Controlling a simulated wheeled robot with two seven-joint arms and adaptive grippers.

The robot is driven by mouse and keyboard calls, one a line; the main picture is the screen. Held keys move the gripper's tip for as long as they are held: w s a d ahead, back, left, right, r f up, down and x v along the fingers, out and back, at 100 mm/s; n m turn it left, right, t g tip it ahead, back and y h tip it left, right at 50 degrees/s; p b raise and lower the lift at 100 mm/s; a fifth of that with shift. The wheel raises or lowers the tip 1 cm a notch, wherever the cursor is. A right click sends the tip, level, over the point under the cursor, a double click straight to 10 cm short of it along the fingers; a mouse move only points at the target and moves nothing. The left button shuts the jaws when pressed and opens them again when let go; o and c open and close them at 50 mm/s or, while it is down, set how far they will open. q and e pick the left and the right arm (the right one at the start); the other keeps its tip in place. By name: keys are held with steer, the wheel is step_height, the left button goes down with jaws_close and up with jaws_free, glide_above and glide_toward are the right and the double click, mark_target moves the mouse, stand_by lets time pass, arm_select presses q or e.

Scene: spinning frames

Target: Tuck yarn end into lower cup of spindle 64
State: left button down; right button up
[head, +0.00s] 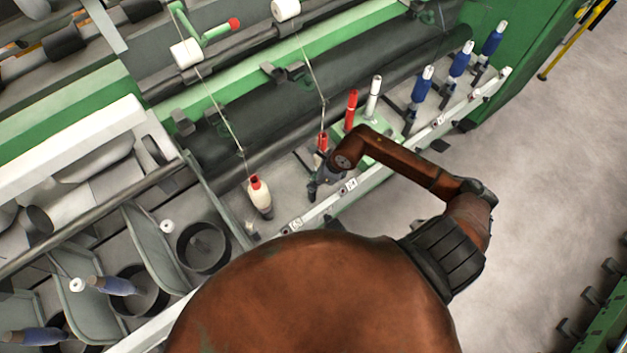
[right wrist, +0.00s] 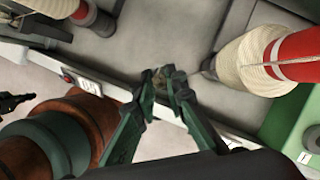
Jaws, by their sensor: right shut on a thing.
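Spindle 64 (head: 322,143), with a red tube top, stands just behind my right gripper (head: 322,182) in the head view. In the right wrist view, its red tube (right wrist: 302,52) and cream yarn package (right wrist: 245,62) lean in from the right, and a pale strand crosses the red tube. My right gripper (right wrist: 160,86) has its fingertips close together beside the package's lower end, over the spindle rail. It is shut on what seems to be the yarn end, too thin to make out. The lower cup does not show clearly. My left gripper is out of view.
Spindle 63's cream package (head: 261,198) stands left of my gripper. Right of spindle 64, a red tube (head: 350,110) and a white tube (head: 373,97) stand on a green holder (head: 380,133). Blue bobbins (head: 421,85) follow further right. The floor (head: 545,170) at right is clear.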

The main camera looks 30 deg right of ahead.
steer(key=o, duration=0.8)
steer(key=v, duration=1.2)
steer(key=shift+w, duration=0.1)
